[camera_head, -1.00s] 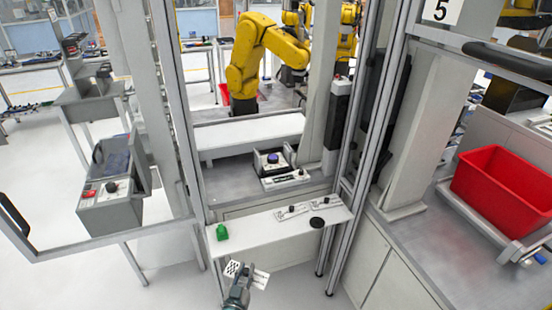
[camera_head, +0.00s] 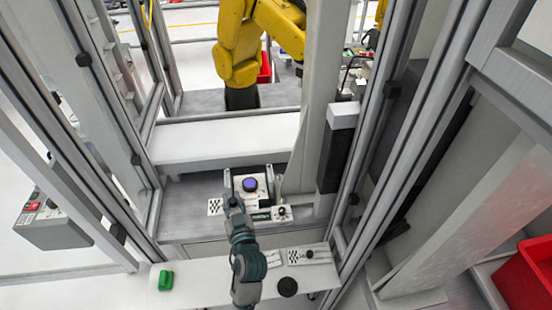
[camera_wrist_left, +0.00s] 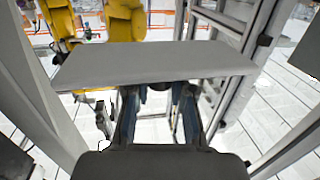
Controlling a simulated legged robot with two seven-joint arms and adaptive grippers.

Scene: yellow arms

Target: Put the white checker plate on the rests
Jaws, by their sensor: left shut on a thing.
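The white checker plate (camera_head: 215,207) shows in the head view as a small white piece with a black checker patch, just left of my left gripper's tip. My left gripper (camera_head: 234,203) is shut on it and partly hides it. In the left wrist view the plate (camera_wrist_left: 150,65) is a wide plain grey panel across the fingertips of my left gripper (camera_wrist_left: 157,95). In the head view the plate is in front of a device with a purple button (camera_head: 250,184). I cannot make out the rests for certain. My right gripper is out of view.
A white shelf (camera_head: 205,286) in front carries a green block (camera_head: 166,280), a black disc (camera_head: 287,287) and a checker-marked plate (camera_head: 308,256). A plate with a black knob (camera_head: 281,211) lies by the device. Frame posts stand on both sides. A yellow robot arm (camera_head: 237,50) is behind.

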